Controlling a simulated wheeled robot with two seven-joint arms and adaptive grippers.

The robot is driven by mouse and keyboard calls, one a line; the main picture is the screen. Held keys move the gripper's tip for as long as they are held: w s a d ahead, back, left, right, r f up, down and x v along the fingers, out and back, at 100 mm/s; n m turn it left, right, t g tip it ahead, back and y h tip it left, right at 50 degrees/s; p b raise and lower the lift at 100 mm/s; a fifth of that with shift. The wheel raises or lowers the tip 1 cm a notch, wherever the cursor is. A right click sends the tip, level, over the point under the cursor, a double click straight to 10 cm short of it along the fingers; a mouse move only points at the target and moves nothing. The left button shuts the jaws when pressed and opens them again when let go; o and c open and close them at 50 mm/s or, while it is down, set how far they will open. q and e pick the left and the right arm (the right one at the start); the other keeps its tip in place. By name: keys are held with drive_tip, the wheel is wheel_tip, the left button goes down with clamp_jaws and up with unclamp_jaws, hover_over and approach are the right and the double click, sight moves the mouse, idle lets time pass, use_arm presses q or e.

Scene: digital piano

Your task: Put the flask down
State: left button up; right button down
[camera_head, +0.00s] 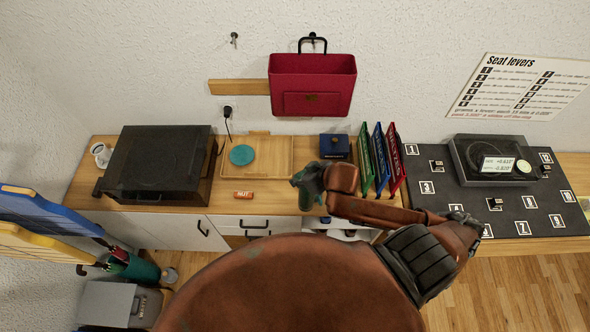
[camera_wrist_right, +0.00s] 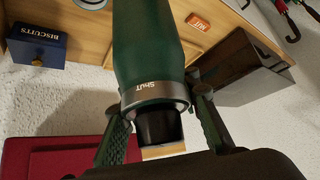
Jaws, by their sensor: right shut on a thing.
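A dark green flask (camera_wrist_right: 148,45) fills the middle of the right wrist view. It has a silver ring marked SHUT and a black neck below it. My right gripper (camera_wrist_right: 160,118) is shut on it near the ring, one finger on each side. In the head view the flask (camera_head: 306,180) shows small at my right gripper (camera_head: 316,186), over the front part of the wooden bench (camera_head: 275,205). Its far end and any contact with the bench are unclear. A teal round mat (camera_head: 242,155) lies on a wooden tray (camera_head: 284,172), left of the flask. My left gripper is out of view.
A dark lidded box (camera_head: 158,165) stands left of the tray. A blue biscuits box (camera_head: 334,146) and several upright coloured books (camera_head: 380,160) stand behind and right of the flask. A small orange bar (camera_head: 243,195) lies before the tray. A red bag (camera_head: 312,85) hangs above.

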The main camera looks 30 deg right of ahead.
use_arm(q)
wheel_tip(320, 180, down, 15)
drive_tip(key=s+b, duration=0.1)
drive_tip(key=b, duration=1.4)
use_arm(e)
drive_tip(key=w+a+f+m+h, duration=0.1)
drive_tip(key=w+a+m, duration=0.1)
drive_tip(key=w+a, duration=0.5)
drive_tip(key=shift+w+f+m+h, duration=0.3)
drive_tip(key=shift+w+f+h, duration=0.1)
drive_tip(key=shift+w, duration=0.55)
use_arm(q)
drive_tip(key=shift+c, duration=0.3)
use_arm(e)
drive_tip(key=shift+r, duration=0.15)
